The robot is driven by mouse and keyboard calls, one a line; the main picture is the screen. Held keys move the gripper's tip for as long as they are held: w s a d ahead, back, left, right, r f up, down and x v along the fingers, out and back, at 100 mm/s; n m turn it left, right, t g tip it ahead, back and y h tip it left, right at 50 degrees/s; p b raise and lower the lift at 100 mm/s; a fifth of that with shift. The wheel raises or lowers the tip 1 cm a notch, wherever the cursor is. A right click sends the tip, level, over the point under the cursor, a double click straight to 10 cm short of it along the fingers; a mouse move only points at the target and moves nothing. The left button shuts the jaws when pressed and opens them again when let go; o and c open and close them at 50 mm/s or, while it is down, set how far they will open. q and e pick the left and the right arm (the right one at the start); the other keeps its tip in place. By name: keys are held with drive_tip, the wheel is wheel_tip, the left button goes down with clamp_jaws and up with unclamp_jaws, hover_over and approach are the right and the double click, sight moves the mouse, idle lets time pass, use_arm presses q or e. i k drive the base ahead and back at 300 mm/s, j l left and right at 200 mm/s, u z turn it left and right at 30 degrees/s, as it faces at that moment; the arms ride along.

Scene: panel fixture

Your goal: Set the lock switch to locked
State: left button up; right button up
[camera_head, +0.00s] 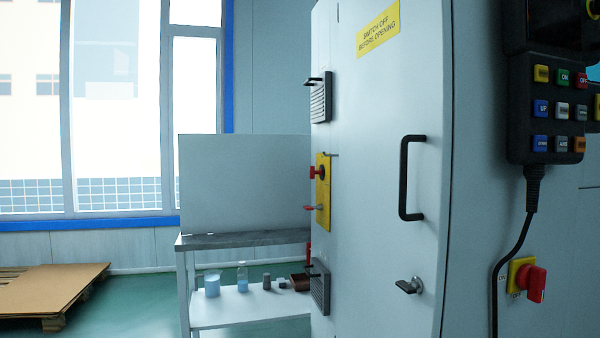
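A red rotary switch (536,284) on a yellow plate (514,274) sits at the lower right, on the cabinet side right of the door. The markings beside it are too small to read, so I cannot tell its setting. A grey door latch handle (409,286) sits low on the door, roughly horizontal. A second yellow plate (323,192) on the cabinet's left side carries a red knob (317,172) and a smaller red lever (313,208). Which of these is the lock switch is not labelled legibly. Neither of my grippers is in view.
The cabinet door (375,200) appears closed and has a black pull handle (411,178). A button pendant (545,110) hangs at the right, its black cable (514,250) running down left of the rotary switch. A bench (240,240) with jars stands behind; a pallet (50,292) lies left.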

sight(312, 171)
drive_tip(key=i+j, duration=0.2)
drive_tip(key=j, duration=0.15)
drive_tip(key=i+j+z, duration=0.15)
drive_tip(key=j, duration=0.2)
drive_tip(key=i+j, duration=0.2)
drive_tip(key=j, duration=0.2)
